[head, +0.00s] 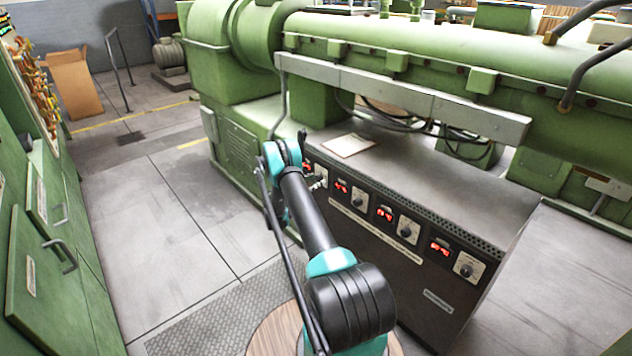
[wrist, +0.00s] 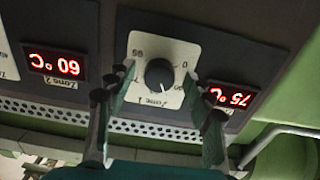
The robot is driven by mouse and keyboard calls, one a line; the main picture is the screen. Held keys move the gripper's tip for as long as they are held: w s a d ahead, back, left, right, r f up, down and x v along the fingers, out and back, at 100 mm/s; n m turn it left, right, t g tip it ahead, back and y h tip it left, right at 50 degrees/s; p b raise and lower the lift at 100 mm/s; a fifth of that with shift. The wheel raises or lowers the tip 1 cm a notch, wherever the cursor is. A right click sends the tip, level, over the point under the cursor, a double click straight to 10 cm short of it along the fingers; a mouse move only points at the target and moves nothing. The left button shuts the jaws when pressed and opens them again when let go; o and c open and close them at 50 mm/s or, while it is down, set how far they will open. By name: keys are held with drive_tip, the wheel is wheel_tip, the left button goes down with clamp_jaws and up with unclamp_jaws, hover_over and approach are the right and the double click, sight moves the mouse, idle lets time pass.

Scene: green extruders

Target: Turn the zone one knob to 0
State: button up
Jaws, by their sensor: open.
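The zone one knob (wrist: 159,72) is a round dark dial on a white plate in the wrist view, which shows the panel upside down. Its pale pointer mark is toward the lower side of the picture, away from the 0 printed at the right. My gripper (wrist: 160,84) is open, with one finger on each side of the knob; I cannot tell whether they touch it. The red zone one display (wrist: 232,98) reads 75 °C. In the head view my arm reaches to the left end of the control panel (head: 375,250), and the gripper is hard to make out there.
The zone two display (wrist: 54,65) reads 60 °C. More knobs, such as the rightmost one (head: 467,267), line the panel. A paper sheet (head: 347,145) lies on the panel's top. The green extruder (head: 430,62) stands behind; green cabinets (head: 55,270) stand at left, with open floor between.

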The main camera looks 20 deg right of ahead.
drive_tip(key=shift+w+d, duration=0.1)
drive_tip(key=shift+d, duration=0.3)
drive_tip(key=shift+c, duration=0.3)
drive_tip(key=c, duration=1.1)
